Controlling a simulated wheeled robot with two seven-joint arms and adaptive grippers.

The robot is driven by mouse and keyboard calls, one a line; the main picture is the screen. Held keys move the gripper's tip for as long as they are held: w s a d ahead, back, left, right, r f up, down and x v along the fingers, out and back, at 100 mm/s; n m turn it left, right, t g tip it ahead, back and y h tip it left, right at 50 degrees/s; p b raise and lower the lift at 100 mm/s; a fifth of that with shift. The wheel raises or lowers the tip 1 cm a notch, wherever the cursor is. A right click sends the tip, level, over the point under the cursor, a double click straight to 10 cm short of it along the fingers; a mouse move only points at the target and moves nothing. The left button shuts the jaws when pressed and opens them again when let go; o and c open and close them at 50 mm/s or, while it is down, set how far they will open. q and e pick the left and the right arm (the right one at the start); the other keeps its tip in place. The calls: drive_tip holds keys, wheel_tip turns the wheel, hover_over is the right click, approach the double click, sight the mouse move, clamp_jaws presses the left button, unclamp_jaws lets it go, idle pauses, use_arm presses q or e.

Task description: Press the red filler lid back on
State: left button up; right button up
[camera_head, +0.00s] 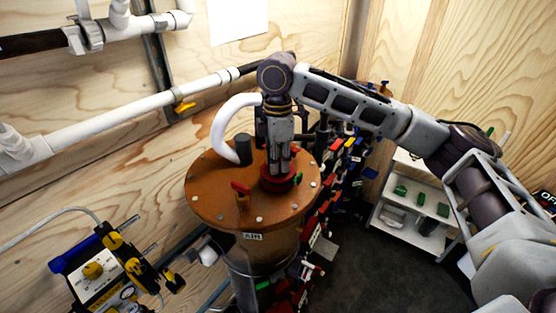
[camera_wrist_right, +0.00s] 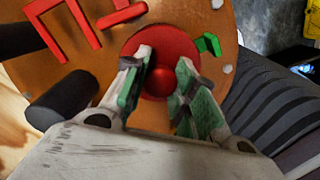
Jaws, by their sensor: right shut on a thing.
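The red filler lid (camera_head: 279,185) is a round disc at the front right of the brown tank top (camera_head: 214,207). It shows in the right wrist view (camera_wrist_right: 178,43) with a round knob (camera_wrist_right: 168,84) in its middle. My right gripper (camera_head: 279,172) points straight down over the lid. In the wrist view its green-padded fingers (camera_wrist_right: 162,72) stand on both sides of the knob, shut on it. The lid looks level at the tank top; whether it is fully seated cannot be told. My left gripper is not in view.
A red handle (camera_head: 241,188) stands left of the lid, and a small green handle (camera_wrist_right: 208,43) sits beside it. A white hose (camera_head: 223,125) and black cap (camera_head: 243,147) rise behind. Colored valves crowd the tank's right side. A yellow-and-black device (camera_head: 97,270) is at lower left.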

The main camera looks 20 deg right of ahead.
drive_tip(key=o, duration=1.6)
drive_tip(key=shift+r, duration=0.2)
drive_tip(key=shift+r, duration=3.25)
drive_tip(key=shift+c, duration=0.6)
clamp_jaws()
